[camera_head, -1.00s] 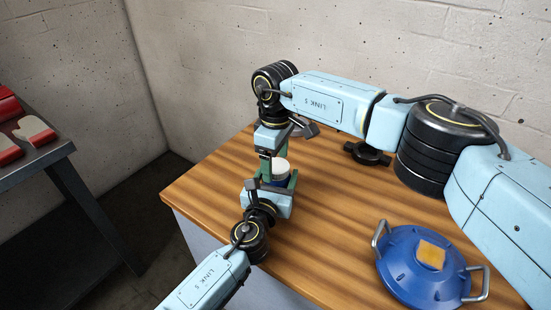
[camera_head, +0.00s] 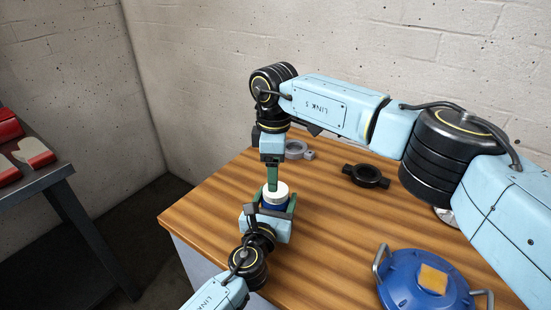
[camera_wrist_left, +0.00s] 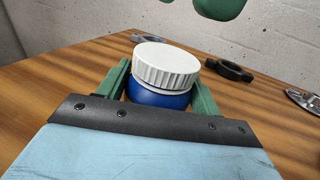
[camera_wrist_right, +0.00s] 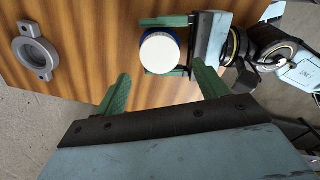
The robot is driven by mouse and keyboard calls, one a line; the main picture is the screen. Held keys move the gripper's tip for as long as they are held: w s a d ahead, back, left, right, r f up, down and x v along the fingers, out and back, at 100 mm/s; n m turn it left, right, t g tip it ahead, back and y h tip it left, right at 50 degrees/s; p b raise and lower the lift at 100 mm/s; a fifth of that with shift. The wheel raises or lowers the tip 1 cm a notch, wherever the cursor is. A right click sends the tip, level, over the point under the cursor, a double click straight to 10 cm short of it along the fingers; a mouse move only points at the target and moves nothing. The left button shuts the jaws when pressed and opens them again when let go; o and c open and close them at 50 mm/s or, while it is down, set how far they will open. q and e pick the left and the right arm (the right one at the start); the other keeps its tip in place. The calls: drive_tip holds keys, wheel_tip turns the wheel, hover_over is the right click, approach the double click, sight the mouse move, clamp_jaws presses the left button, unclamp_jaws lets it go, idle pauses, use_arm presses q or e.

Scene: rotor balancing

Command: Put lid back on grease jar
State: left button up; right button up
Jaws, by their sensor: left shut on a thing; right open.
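The grease jar is blue (camera_wrist_left: 158,98) and stands upright between the fingers of my left gripper (camera_head: 268,206), which is shut on its sides. The white ribbed lid (camera_wrist_left: 166,63) sits on top of the jar and looks slightly tilted in the left wrist view; I cannot tell whether it is fully seated. The lid also shows in the head view (camera_head: 276,190) and from above in the right wrist view (camera_wrist_right: 160,53). My right gripper (camera_wrist_right: 160,73) is open and empty above the lid, its fingers apart from it.
A grey ring clamp (camera_wrist_right: 36,52) and a black ring clamp (camera_head: 366,176) lie on the wooden table (camera_head: 335,225). A blue rotor housing with handles (camera_head: 425,283) stands at the front right. A side table (camera_head: 45,172) with red items is at the left.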

drive_tip(key=n, duration=0.6)
drive_tip(key=shift+r, duration=0.25)
drive_tip(key=n, duration=0.3)
drive_tip(key=shift+r+n, duration=0.15)
drive_tip(key=shift+n, duration=0.15)
drive_tip(key=n, duration=0.3)
drive_tip(key=shift+r+n, duration=0.15)
drive_tip(key=shift+n, duration=0.25)
drive_tip(key=n, duration=0.3)
drive_tip(key=shift+r+n, duration=0.15)
drive_tip(key=shift+n, duration=0.25)
drive_tip(key=n, duration=0.5)
drive_tip(key=shift+r+n, duration=0.25)
drive_tip(key=shift+n, duration=0.05)
drive_tip(key=n, duration=0.3)
drive_tip(key=shift+d+r, duration=0.1)
drive_tip(key=shift+r, duration=0.05)
drive_tip(key=n, duration=0.4)
drive_tip(key=shift+r, duration=0.15)
drive_tip(key=n, duration=0.4)
drive_tip(key=shift+r+n, duration=0.2)
drive_tip(key=shift+n, duration=0.2)
